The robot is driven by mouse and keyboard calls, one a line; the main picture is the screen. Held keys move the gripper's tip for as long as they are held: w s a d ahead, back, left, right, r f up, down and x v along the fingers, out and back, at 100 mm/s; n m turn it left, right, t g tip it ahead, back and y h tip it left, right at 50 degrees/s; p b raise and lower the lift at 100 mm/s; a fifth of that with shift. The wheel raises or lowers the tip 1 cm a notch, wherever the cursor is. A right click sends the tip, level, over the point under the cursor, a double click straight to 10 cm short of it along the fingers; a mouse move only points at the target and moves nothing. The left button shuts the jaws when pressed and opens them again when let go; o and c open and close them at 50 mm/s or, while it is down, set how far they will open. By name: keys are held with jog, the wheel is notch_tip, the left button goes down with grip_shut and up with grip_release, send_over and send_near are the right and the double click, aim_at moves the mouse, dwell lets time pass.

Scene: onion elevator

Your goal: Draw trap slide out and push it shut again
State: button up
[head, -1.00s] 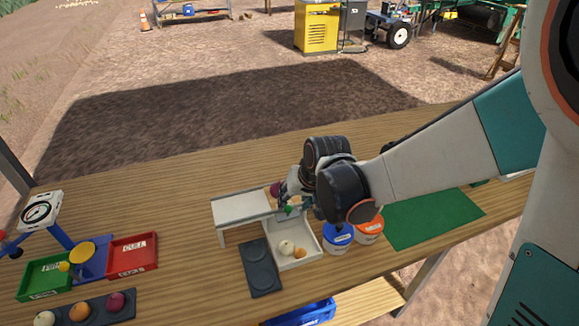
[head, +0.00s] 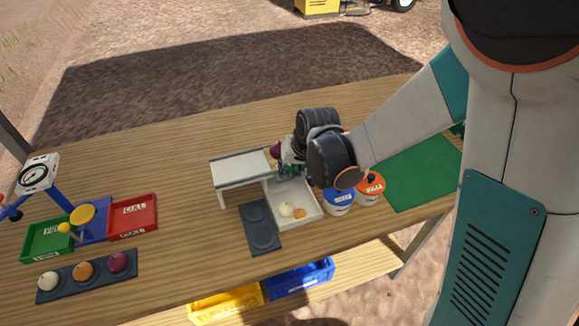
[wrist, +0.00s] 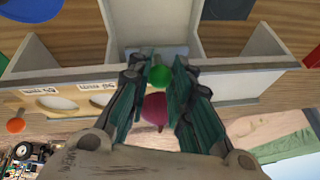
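A round green knob (wrist: 160,75), which appears to be the trap slide's handle, shows in the wrist view at a pale walled frame (wrist: 235,88). My gripper (wrist: 164,62) has a teal finger on each side of the knob. Whether both fingers press on it I cannot tell. A purple onion (wrist: 154,110) shows beyond the fingers. In the head view, my gripper (head: 291,170) is by the right end of the raised grey-white table (head: 240,167), at the back of a white tray (head: 312,208). The slide's plate is not clearly visible.
A dark two-dish plate (head: 260,228) lies left. Green (head: 45,240) and red (head: 133,215) bins stand farther left.

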grip_shut()
jog(key=s+d, duration=0.2)
jog(key=s, duration=0.6)
jog(key=shift+d, duration=0.15)
dwell(0.6)
jog(key=shift+s+f+b, duration=0.1)
jog(key=shift+s+b, duration=0.05)
jog(key=shift+b, duration=0.15)
dwell(1.2)
jog(key=shift+w+a+b, duration=0.15)
jog(key=shift+w+a, duration=0.25)
jog(key=shift+w, duration=1)
jog(key=shift+w+a+b, duration=0.1)
jog(key=shift+w+a, duration=0.25)
jog(key=shift+w, duration=1)
jog(key=shift+w+a+b, duration=0.15)
jog(key=shift+w+a, duration=0.25)
jog(key=shift+w, duration=1)
jog(key=o, duration=1)
grip_release()
